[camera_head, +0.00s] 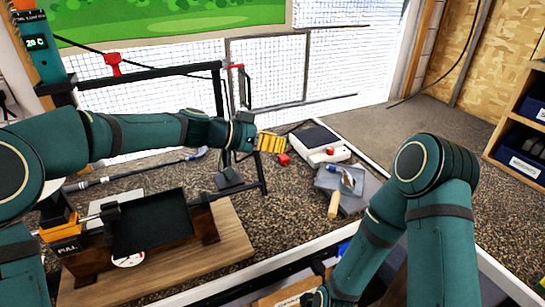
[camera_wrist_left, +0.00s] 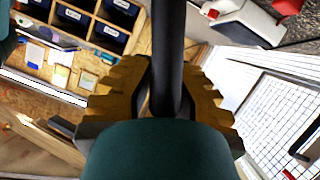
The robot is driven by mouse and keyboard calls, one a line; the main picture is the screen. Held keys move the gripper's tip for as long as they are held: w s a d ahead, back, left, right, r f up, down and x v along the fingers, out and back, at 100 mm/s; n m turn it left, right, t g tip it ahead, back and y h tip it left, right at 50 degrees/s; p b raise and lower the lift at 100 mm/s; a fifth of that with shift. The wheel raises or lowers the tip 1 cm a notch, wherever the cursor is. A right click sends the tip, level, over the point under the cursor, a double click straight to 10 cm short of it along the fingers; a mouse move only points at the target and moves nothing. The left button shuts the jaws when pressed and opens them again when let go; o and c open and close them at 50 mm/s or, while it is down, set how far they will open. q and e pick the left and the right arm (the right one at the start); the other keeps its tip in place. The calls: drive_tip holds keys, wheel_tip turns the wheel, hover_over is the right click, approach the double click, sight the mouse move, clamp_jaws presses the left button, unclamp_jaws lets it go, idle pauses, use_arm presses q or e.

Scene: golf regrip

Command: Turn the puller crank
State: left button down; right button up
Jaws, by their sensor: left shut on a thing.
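The puller (camera_head: 66,245) stands at the lower left, with an orange part marked PULL and a silver rod (camera_head: 112,199) beside a black tray (camera_head: 152,226). I cannot make out its crank for certain. My left gripper (camera_head: 271,143) reaches across the bench, its yellow fingers right of the black frame. In the left wrist view, the gripper (camera_wrist_left: 170,78) is shut on a thick black rod (camera_wrist_left: 169,35) that runs up between its fingers. The rod's far end is out of view there, and the palm hides its near part.
A wooden board (camera_head: 228,242) lies under the puller. A black frame (camera_head: 150,72) with red clamps stands behind. The bench's far right is clear.

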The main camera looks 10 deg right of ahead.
use_arm(q)
drive_tip(key=shift+s+d+f+b, duration=0.2)
drive_tip(key=shift+s+f+b, duration=0.05)
drive_tip(key=shift+s+b, duration=0.05)
drive_tip(key=shift+s+d+r+m+b, duration=0.2)
drive_tip(key=shift+s+m+b, duration=0.35)
drive_tip(key=shift+b, duration=0.45)
drive_tip(key=c, duration=0.9)
unclamp_jaws()
drive_tip(key=shift+w, duration=0.1)
drive_tip(key=shift+r, duration=0.15)
drive_tip(key=shift+a+t, duration=0.15)
drive_tip(key=shift+t, duration=0.15)
drive_tip(key=v, duration=1.1)
drive_tip(key=shift+a+r, duration=0.25)
drive_tip(key=shift+r, duration=0.1)
